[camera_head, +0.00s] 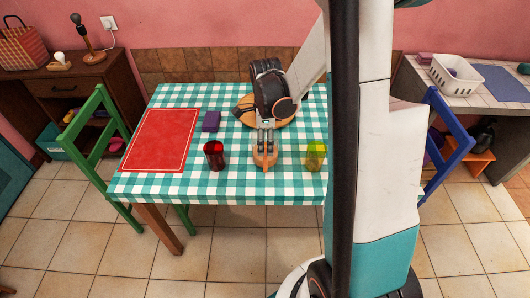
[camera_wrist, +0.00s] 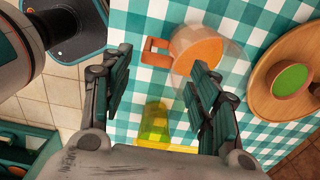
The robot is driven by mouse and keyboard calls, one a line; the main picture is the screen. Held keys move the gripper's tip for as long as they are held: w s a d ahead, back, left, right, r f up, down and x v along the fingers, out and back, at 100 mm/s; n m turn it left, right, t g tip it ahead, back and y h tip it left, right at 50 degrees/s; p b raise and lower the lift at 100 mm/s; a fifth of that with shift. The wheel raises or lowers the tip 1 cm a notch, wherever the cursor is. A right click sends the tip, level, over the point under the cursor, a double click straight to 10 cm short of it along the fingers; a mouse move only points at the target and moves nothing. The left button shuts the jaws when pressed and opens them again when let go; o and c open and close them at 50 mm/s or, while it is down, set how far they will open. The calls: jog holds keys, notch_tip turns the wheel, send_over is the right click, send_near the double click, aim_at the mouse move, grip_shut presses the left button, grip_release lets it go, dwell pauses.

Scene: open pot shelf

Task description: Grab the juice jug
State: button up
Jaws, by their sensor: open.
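The juice jug (camera_wrist: 197,48) is a clear jug with orange juice and an orange handle (camera_wrist: 155,53). It stands on the checked table, and in the head view the jug (camera_head: 265,158) is near the front edge, partly hidden by my gripper (camera_head: 266,132). In the wrist view my gripper (camera_wrist: 160,62) is open, with its fingers wide apart. The handle shows between the fingertips, and the right finger overlaps the jug's body. Nothing is held. I cannot tell whether a finger touches the jug.
A red glass (camera_head: 214,155) stands left of the jug and a yellow-green glass (camera_head: 316,154) right of it. A round wooden board (camera_wrist: 256,88) bears a green-topped bowl (camera_wrist: 291,80).

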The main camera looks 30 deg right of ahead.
jog(key=f+b, duration=0.1)
jog(key=f, duration=0.1)
jog(key=f+b, duration=0.1)
jog(key=f, duration=0.2)
jog(key=shift+s+a+f+b, duration=0.15)
jog(key=shift+a+f+b, duration=0.05)
jog(key=shift+f+b, duration=0.15)
jog(key=shift+r, duration=0.15)
grip_shut()
